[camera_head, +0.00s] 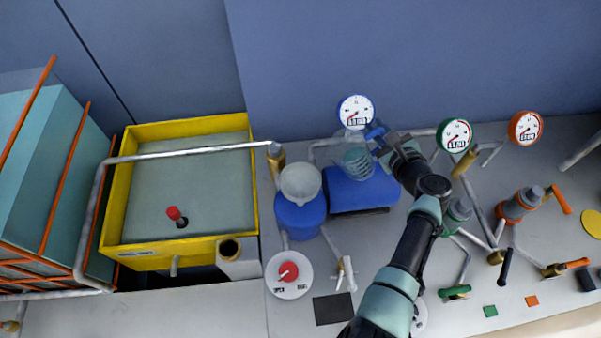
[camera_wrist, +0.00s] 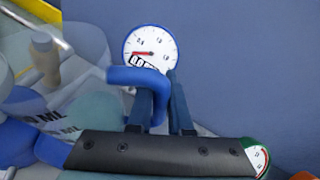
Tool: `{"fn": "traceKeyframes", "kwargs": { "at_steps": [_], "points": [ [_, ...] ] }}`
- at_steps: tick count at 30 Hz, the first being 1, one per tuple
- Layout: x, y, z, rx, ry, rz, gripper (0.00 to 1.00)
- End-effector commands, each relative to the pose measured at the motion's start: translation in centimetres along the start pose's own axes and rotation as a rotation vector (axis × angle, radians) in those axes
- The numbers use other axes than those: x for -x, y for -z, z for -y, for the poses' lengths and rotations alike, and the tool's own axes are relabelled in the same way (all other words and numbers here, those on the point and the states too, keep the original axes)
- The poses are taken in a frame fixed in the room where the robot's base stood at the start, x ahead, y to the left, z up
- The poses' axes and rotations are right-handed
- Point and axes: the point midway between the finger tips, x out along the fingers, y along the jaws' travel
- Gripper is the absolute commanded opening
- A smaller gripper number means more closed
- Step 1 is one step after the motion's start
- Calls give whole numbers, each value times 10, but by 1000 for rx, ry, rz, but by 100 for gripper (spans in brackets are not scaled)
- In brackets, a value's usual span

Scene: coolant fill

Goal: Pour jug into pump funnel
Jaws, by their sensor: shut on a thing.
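The clear jug (camera_head: 356,163) has a blue handle (camera_head: 377,132) and what looks like teal liquid inside. My gripper (camera_head: 384,143) is shut on the handle and holds the jug in front of the blue motor block. In the wrist view the handle (camera_wrist: 138,77) lies between the fingers (camera_wrist: 162,103), and part of the clear body with "ML" marks shows at the left. The pale funnel (camera_head: 300,180) sits on top of the blue pump (camera_head: 300,217), left of the jug. The jug appears apart from the funnel; how far it is tilted is hard to tell.
A yellow-rimmed tank (camera_head: 128,190) stands left. A red knob (camera_head: 289,271) is in front. Green and orange pumps and valves fill the right.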

Motion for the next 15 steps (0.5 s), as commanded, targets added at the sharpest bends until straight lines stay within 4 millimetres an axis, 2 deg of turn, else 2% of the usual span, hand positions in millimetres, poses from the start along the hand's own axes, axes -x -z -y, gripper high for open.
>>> {"fn": "traceKeyframes", "kwargs": {
  "at_steps": [4, 15],
  "points": [
    [5, -16, -2, 72, 24, 1, 0],
    [9, -25, -19, 245, 88, 1, 0]
  ]
}}
